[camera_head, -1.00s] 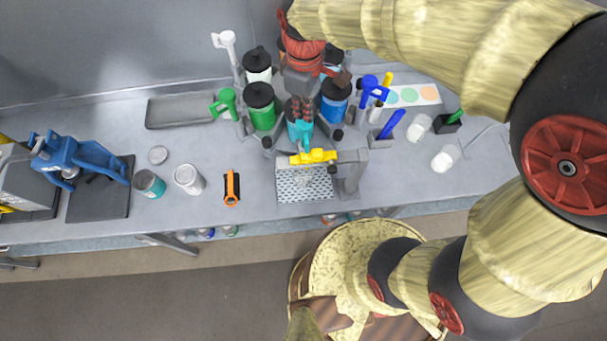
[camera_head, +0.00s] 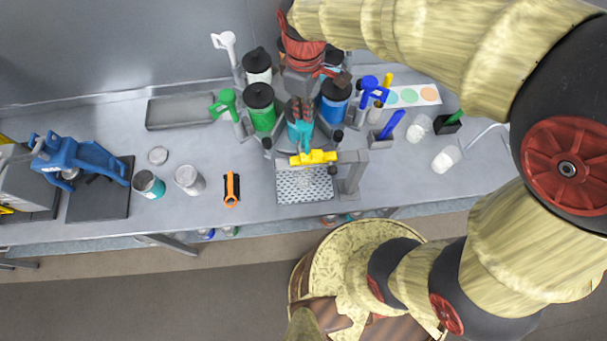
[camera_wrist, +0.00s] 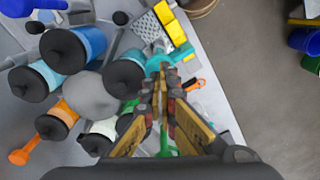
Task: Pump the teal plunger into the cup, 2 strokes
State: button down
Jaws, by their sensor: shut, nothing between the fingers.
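The teal plunger (camera_head: 301,132) stands at the front of the cluster of drums; its head also shows in the wrist view (camera_wrist: 158,62). My gripper (camera_head: 302,113) is shut and empty, right above and against the plunger's head; whether it touches cannot be told. In the wrist view its fingertips (camera_wrist: 160,80) are close to the teal head. A faint clear cup (camera_head: 304,180) seems to stand on the perforated drip tray (camera_head: 287,195), below a yellow bar (camera_head: 314,158). The teal drum is mostly hidden by the gripper and plunger.
Green (camera_head: 261,115) and blue (camera_head: 335,105) drums flank the plunger closely. Green (camera_head: 226,103) and blue (camera_head: 372,86) pump handles stand at either side. A grey post (camera_head: 352,178) rises right of the tray.

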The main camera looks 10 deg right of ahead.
aim_at(304, 123)
jog(key=shift+f, duration=0.15)
jog(key=shift+f+b, duration=1.7)
jog(key=shift+f, duration=0.7)
jog(key=shift+r, duration=0.15)
jog(key=shift+r+p, duration=1.75)
jog(key=shift+r, duration=0.65)
jog(key=shift+f, duration=0.2)
jog(key=shift+f+b, duration=1.65)
jog(key=shift+f, duration=0.65)
jog(key=shift+r, duration=0.1)
jog(key=shift+r+p, duration=1.65)
jog(key=shift+r, duration=0.75)
